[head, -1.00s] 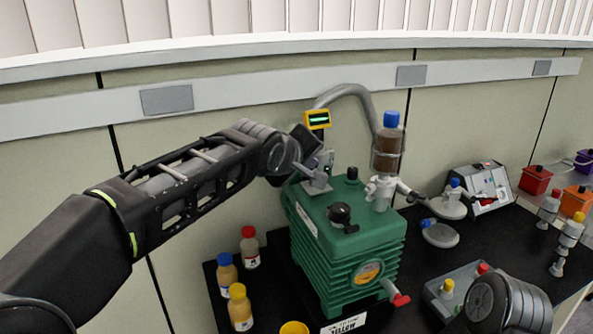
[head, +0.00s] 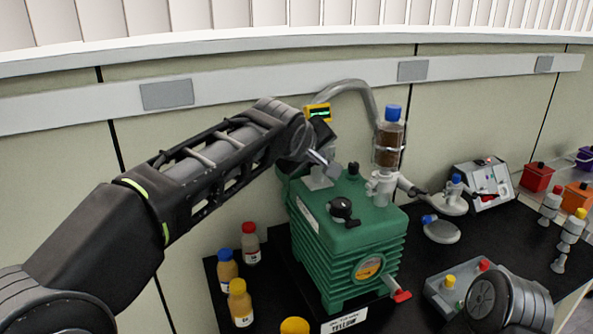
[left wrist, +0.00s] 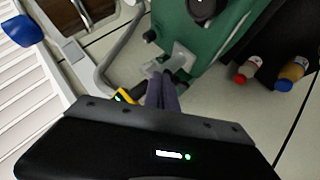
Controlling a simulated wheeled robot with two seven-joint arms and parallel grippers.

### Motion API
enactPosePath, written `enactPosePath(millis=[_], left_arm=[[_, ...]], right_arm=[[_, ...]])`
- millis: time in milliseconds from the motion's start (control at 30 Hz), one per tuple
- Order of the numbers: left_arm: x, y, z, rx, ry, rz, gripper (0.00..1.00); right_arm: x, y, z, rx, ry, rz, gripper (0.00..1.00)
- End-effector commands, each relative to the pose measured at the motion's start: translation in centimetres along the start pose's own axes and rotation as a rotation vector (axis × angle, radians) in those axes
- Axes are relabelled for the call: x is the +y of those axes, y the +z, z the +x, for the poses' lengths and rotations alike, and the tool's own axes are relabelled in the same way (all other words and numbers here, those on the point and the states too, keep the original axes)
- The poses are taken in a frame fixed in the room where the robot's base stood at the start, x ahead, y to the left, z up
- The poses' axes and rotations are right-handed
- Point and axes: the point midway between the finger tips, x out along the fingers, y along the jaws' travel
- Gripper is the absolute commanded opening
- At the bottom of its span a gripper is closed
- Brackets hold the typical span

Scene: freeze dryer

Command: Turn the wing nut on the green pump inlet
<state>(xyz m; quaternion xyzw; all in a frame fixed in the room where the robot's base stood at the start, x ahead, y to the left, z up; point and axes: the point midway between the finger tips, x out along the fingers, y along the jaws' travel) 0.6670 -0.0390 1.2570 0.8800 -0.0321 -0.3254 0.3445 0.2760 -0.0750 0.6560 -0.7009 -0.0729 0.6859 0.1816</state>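The green pump (head: 345,235) stands on the dark bench, with a black knob (head: 342,210) on top. A grey metal inlet fitting (head: 318,181) rises from its back left top; it also shows in the left wrist view (left wrist: 184,58). My left gripper (head: 328,166) is at this fitting, its fingers pointing down to the right. In the left wrist view the two fingers (left wrist: 161,76) lie close together, tips at the fitting. The wing nut is not clearly distinguishable, and I cannot tell whether anything is between the tips. My right gripper is out of view.
A yellow gauge (head: 318,113) and grey hose (head: 350,86) are close behind the left gripper. A brown-filled glass column (head: 389,146) stands right of the fitting. Several bottles (head: 239,303) stand left of the pump. A red-handled valve (head: 401,295) juts from its front.

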Motion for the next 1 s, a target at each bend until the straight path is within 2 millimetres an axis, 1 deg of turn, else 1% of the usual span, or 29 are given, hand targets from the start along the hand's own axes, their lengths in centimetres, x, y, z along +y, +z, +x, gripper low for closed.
enactPosePath(millis=[233, 600, 1000], left_arm=[[0.1, -0.1, -0.1, 0.000, 0.000, 0.000, 0.00], [0.9, -0.9, -0.9, 0.000, -0.001, 0.000, 0.00], [1.0, -0.9, -0.9, 0.000, -0.001, 0.000, 0.00]], right_arm=[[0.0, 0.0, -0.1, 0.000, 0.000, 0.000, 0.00], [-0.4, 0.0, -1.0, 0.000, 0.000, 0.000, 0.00], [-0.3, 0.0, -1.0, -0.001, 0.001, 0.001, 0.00]])
